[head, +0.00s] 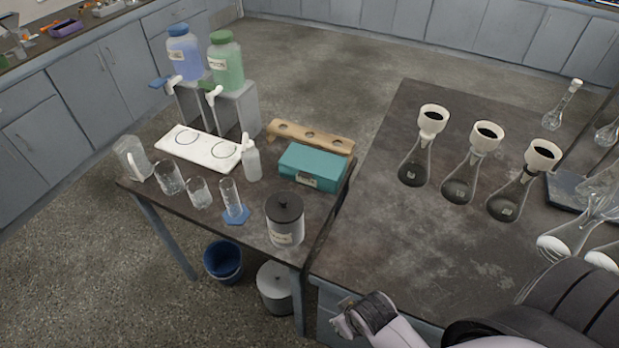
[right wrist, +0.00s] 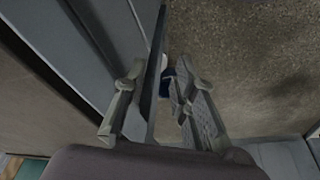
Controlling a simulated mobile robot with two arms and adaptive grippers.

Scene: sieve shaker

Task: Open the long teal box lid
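The teal box (head: 312,166) sits on the dark side table, near its right edge. Its lid is down, and a small label shows on its front face. My right gripper (head: 343,326) is low at the bottom of the head view, in front of the large bench's front edge and well away from the box. In the right wrist view my right gripper (right wrist: 160,90) has its two fingers apart, with nothing held between them. A teal patch shows at that view's bottom left corner; I cannot tell whether it is the box. My left gripper is not in view.
Behind the box lies a wooden rack (head: 310,137) with holes. A lidded grey jar (head: 285,228) stands in front of it, and a white bottle (head: 251,162) to its left. Several flasks with funnels stand on the large bench (head: 400,250), whose front left top is clear.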

